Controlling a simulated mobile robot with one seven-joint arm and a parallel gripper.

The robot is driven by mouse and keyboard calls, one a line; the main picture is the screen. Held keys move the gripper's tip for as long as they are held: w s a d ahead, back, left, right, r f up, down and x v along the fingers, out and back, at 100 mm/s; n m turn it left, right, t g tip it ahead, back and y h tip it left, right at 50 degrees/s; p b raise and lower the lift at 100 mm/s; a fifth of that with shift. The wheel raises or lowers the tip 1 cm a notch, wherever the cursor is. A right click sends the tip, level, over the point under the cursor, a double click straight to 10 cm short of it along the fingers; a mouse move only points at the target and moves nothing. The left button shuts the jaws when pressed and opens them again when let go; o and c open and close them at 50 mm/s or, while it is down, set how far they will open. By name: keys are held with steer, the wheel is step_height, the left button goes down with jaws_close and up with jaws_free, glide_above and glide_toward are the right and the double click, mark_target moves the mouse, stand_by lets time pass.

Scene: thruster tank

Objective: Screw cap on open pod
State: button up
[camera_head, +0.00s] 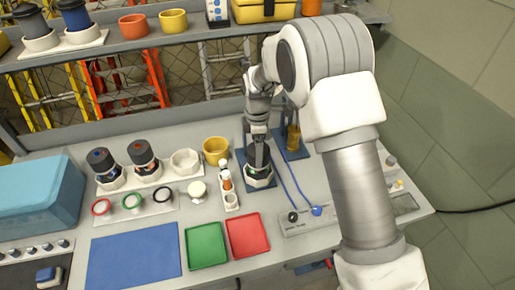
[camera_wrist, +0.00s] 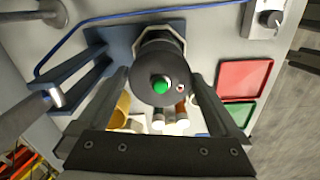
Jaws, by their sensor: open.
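A dark round pod (camera_wrist: 150,58) with a green centre (camera_wrist: 161,85) stands in a pale holder on a blue base plate; in the head view the holder (camera_head: 259,183) is mostly under my gripper (camera_head: 258,165). In the wrist view my gripper (camera_wrist: 160,76) is open, with one finger on each side of the dark top; I cannot tell whether they touch it. Two other dark pods, one with a blue centre (camera_head: 99,160) and one with a red centre (camera_head: 141,153), stand in a white rack. Red (camera_head: 102,207), green (camera_head: 132,201) and black (camera_head: 162,194) rings lie on a white strip.
A yellow cup (camera_head: 215,150) and small bottles (camera_head: 226,180) stand left of my gripper. Green (camera_head: 206,245) and red (camera_head: 248,235) trays and a blue mat (camera_head: 133,258) lie at the front. Blue cables run to a grey panel (camera_head: 305,220). A shelf (camera_head: 110,45) spans the back.

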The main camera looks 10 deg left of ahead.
steer(key=c, duration=0.9)
steer(key=m, duration=0.3)
steer(key=shift+m, duration=0.4)
steer(key=m, duration=0.4)
steer(key=shift+m+b, duration=0.3)
steer(key=shift+m, duration=0.1)
steer(key=m, duration=0.4)
steer(key=shift+s+m, duration=0.1)
steer(key=shift+m, duration=0.2)
steer(key=m, duration=0.4)
steer(key=shift+f, duration=0.1)
steer(key=shift+c, duration=0.2)
